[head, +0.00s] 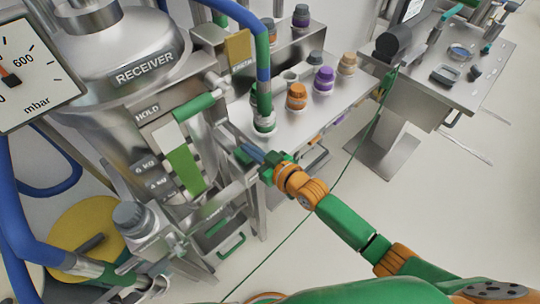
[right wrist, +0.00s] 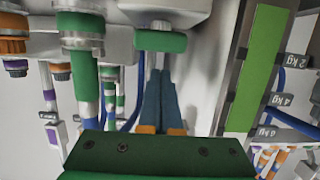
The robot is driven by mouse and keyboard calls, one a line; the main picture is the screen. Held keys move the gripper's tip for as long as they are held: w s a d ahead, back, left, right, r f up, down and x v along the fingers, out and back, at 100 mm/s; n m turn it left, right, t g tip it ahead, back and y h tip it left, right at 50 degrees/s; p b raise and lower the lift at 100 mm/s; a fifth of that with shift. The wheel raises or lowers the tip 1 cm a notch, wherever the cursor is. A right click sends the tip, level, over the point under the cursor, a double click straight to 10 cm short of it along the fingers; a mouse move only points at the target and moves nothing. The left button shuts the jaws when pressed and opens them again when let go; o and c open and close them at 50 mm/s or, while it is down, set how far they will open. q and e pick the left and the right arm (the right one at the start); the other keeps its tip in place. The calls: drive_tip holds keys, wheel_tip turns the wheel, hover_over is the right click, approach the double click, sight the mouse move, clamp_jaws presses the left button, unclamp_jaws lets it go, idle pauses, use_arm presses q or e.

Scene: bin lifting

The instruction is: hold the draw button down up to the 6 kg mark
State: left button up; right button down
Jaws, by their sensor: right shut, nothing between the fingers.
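My right gripper (head: 247,152) reaches in from the lower right and is shut, with nothing between its blue fingers. In the right wrist view its fingers (right wrist: 158,88) point at a round green button (right wrist: 160,41) on a pale housing. The fingertips are close to the button; I cannot tell whether they press it. The level strip on the receiver (head: 138,118) shows a green column (head: 184,167) with white above. Its top stands about level with the 6 kg label (head: 145,164). The column also shows in the right wrist view (right wrist: 256,70). My left gripper is not in view.
A dial (head: 30,75) in mbar stands at upper left. A steel bench (head: 322,112) with orange, purple and grey capped containers is right of the receiver. Blue hoses and a thin green cable run nearby.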

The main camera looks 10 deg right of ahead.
use_arm(q)
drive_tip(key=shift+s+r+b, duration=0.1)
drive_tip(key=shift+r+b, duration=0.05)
drive_tip(key=shift+b, duration=0.3)
use_arm(e)
drive_tip(key=v, duration=1)
drive_tip(key=shift+r, duration=0.35)
drive_tip(key=shift+s, duration=0.15)
